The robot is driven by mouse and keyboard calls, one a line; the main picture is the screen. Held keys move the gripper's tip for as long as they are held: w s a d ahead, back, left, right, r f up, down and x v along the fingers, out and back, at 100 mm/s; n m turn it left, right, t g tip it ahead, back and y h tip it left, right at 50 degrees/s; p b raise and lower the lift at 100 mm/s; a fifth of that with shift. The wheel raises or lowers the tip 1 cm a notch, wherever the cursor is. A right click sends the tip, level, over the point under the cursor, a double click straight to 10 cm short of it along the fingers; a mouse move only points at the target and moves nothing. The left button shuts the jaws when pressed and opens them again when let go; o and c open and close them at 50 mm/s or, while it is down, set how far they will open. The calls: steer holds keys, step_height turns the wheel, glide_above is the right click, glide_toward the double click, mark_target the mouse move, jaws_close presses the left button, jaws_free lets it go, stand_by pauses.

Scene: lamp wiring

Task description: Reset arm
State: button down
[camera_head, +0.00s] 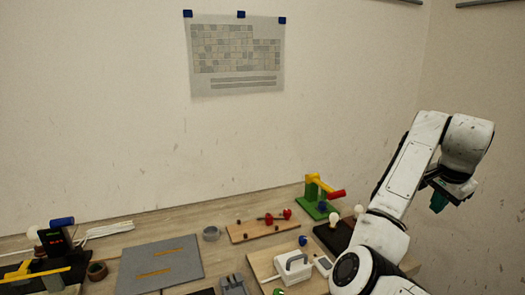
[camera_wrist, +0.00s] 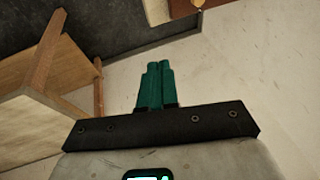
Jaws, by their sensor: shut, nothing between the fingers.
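My white arm is bent and raised at the right of the head view. My gripper (camera_head: 439,200) has teal fingers and hangs at the far right, apart from the things on the table. In the wrist view the fingers of my gripper (camera_wrist: 154,84) are together with nothing between them. No object touches the gripper.
The table (camera_head: 215,265) holds a grey mat (camera_head: 158,265), a wooden board with red knobs (camera_head: 262,228), a green and yellow stand (camera_head: 318,197) and a white box (camera_head: 293,266). A wooden piece of furniture (camera_wrist: 50,85) shows in the wrist view.

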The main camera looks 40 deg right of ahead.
steer(key=a+f+n, duration=1.2)
steer(key=a+f, duration=0.8)
steer(key=f, duration=0.3)
steer(key=s+a+f+n+y, duration=0.2)
steer(key=s+a+f+n, duration=0.2)
steer(key=a, duration=0.6)
steer(key=s+a+f+n+y, duration=0.1)
steer(key=s+a+f+n, duration=0.3)
steer(key=s+a, duration=0.5)
step_height(320, 180, down, 2)
steer(key=shift+a+f+g+y, duration=0.2)
steer(key=shift+a+g+y, duration=0.2)
steer(key=shift+a, duration=0.25)
